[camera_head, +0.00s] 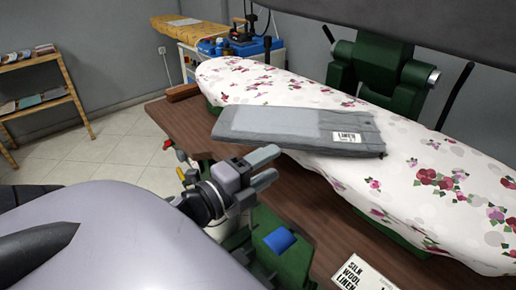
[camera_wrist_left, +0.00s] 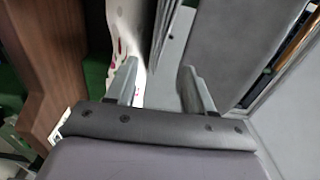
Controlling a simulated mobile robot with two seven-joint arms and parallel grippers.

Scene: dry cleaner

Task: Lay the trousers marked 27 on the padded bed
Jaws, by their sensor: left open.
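Grey folded trousers (camera_head: 290,128) with a white label reading LINEN lie on the floral padded bed (camera_head: 240,77); the number under that word is too small to read. They lie flat, with their near edge at the bed's front edge. My left gripper (camera_head: 272,166) is open and empty, just in front of the trousers and apart from them. In the left wrist view the left gripper (camera_wrist_left: 158,72) has its fingers spread, with the trousers' layered edge (camera_wrist_left: 164,30) beyond them and the floral bed (camera_wrist_left: 125,25) beside it. My right gripper is out of view.
A brown wooden table (camera_head: 180,122) runs under the bed. A dark press head (camera_head: 440,22) hangs above the bed's back, with a green mount (camera_head: 372,70) behind. A card reading SILK WOOL LINEN (camera_head: 362,277) is at the front. A shelf (camera_head: 38,100) stands left; floor there is clear.

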